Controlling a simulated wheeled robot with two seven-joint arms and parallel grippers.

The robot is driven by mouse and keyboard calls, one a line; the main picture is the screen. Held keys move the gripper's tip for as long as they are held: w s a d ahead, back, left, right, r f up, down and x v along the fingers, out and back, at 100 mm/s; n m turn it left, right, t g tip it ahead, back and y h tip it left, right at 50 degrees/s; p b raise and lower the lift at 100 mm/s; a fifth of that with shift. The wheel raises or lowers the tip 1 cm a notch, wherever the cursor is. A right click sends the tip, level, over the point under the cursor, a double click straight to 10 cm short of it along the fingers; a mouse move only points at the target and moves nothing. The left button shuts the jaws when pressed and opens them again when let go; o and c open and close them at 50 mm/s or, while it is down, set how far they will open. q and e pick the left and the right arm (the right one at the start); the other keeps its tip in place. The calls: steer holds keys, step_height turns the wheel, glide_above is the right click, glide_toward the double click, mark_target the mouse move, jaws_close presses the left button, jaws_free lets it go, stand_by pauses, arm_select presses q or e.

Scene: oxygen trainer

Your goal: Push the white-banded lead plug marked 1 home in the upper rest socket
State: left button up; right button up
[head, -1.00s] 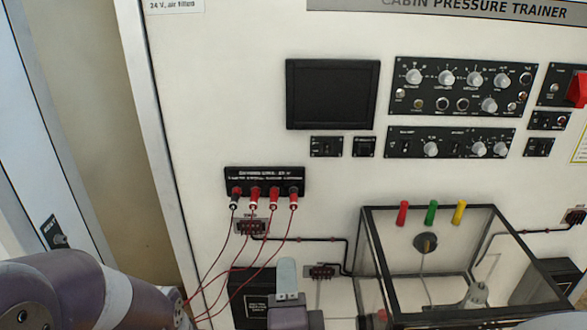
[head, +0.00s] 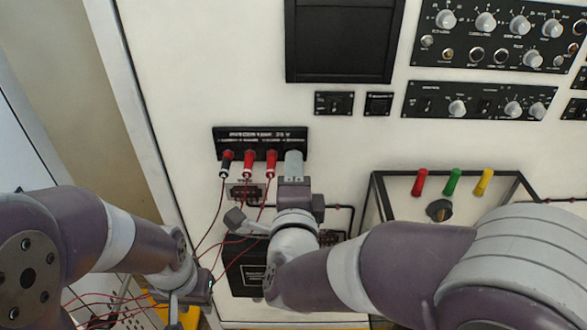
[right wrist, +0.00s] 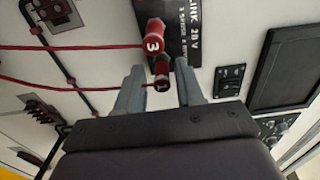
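The lead plug marked 1 (right wrist: 161,74) has a red and dark body and stands in front of the black strip panel (right wrist: 181,28). The plug marked 3 (right wrist: 154,42) is just beyond it. My right gripper (right wrist: 160,90) is open, with one finger on each side of plug 1 and small gaps showing. In the head view the right gripper (head: 294,160) covers the right end of the strip (head: 256,139), hiding plug 1. Whether plug 1 is fully seated cannot be told, and I cannot single out the upper rest socket. My left gripper (head: 190,297) is low at the left; its fingers are unclear.
Three other plugs, including a red one (head: 271,163), stand in the strip left of my right gripper. Red leads (head: 212,228) hang from them. A dark box (head: 245,272) is below.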

steer(key=shift+s+b, duration=0.2)
steer(key=shift+b, duration=0.1)
arm_select(q)
steer(key=shift+s+f, duration=0.25)
steer(key=shift+f, duration=0.05)
arm_select(e)
steer(key=shift+r, duration=0.15)
steer(key=shift+b, duration=0.4)
arm_select(q)
steer(key=shift+f, duration=0.4)
